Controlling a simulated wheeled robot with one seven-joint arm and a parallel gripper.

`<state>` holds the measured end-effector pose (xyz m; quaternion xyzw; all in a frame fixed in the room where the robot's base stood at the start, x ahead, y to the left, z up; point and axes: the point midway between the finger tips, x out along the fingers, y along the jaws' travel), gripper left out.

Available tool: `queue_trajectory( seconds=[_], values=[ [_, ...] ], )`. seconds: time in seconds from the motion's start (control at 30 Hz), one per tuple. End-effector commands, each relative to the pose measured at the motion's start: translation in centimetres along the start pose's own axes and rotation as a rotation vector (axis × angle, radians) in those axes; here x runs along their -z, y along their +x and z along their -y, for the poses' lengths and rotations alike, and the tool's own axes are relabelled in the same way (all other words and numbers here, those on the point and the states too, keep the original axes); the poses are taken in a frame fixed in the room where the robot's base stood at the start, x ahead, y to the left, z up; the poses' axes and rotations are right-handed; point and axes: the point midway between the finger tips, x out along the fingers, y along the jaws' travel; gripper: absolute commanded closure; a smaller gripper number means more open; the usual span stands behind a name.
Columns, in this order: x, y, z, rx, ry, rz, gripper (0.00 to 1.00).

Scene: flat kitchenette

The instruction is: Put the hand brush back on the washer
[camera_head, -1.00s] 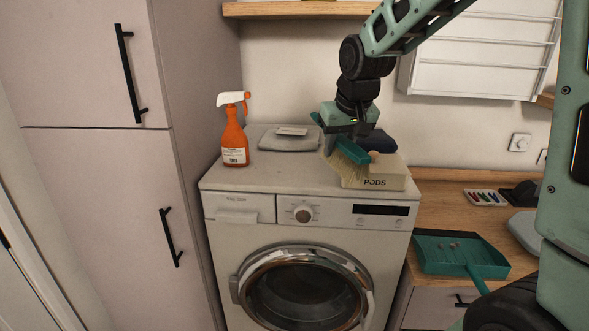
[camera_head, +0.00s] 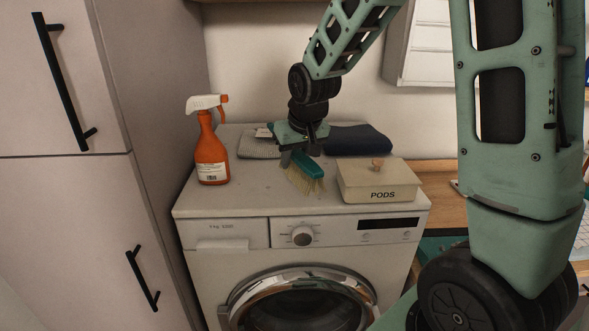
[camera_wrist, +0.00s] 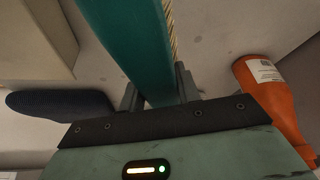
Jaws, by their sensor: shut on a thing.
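The hand brush (camera_head: 308,172) has a teal back and pale bristles. My gripper (camera_head: 298,155) is shut on it, over the top of the washer (camera_head: 250,201). The brush is tilted, with its bristles toward the front right. I cannot tell whether the bristles touch the washer top. In the wrist view the teal brush (camera_wrist: 130,45) runs between the two fingers (camera_wrist: 158,92), with a strip of bristles along its right side. Part of the brush is hidden behind my gripper in the head view.
An orange spray bottle (camera_head: 211,150) stands left of the brush. A PODS box (camera_head: 378,184) stands to the right. A folded grey cloth (camera_head: 258,149) and a dark blue cloth (camera_head: 358,140) lie behind. The washer top's front left is clear.

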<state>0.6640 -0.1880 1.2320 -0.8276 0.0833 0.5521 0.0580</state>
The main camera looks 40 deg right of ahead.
Motion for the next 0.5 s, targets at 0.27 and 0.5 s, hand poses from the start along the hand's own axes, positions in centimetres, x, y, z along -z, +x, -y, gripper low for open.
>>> queue_trajectory(
  seconds=[0.27, 0.5],
  values=[
    [-1.3, 3.1, 0.0, 0.0, -0.001, 0.002, 0.97],
    [-1.4, 3.5, 0.0, 0.0, 0.0, -0.002, 0.97]
  ],
)
